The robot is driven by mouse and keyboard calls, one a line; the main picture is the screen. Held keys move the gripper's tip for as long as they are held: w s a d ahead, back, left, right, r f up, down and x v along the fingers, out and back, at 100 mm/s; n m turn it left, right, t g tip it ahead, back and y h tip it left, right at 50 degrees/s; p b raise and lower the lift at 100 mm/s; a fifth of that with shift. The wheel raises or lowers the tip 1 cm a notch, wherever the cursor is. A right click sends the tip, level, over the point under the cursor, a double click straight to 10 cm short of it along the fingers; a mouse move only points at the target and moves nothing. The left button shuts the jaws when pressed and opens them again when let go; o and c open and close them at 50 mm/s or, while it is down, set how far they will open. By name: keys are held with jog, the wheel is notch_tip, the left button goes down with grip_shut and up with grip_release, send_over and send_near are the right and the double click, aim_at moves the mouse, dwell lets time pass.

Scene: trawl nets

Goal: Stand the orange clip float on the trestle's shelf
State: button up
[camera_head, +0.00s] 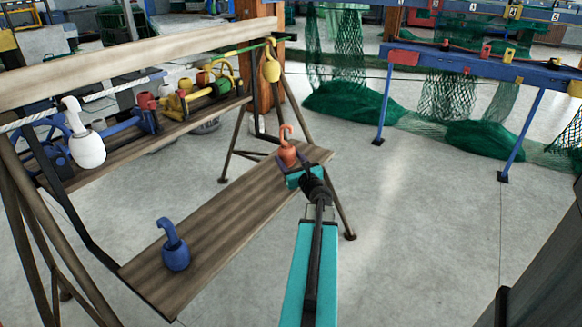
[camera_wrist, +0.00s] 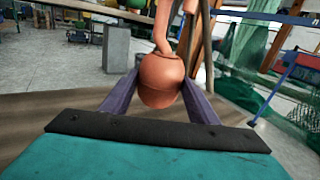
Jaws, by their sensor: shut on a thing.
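The orange clip float (camera_head: 287,153) is at the right end of the trestle's low plank shelf (camera_head: 220,222), with its hook pointing up and close to upright. My gripper (camera_head: 292,165) is shut on its round body. In the wrist view the orange float (camera_wrist: 160,80) sits between the two dark fingers of my gripper (camera_wrist: 160,98), with its hook above. Whether the float's base touches the shelf cannot be told; the gripper hides it in the head view.
A blue clip float (camera_head: 175,250) stands on the near left part of the shelf. The upper rear shelf (camera_head: 160,138) holds several coloured pieces. The shelf's middle is bare.

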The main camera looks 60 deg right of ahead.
aim_at(290, 166)
dwell(0.3)
jog(key=shift+f+b, duration=0.65)
jog(key=shift+f, duration=1.1)
jog(key=shift+f, duration=0.15)
jog(key=o, duration=1.1)
jog(key=shift+c, duration=0.2)
jog(key=shift+r, duration=0.2)
jog(key=p+v, duration=0.6)
jog(key=v, duration=0.5)
jog(key=shift+s, duration=0.3)
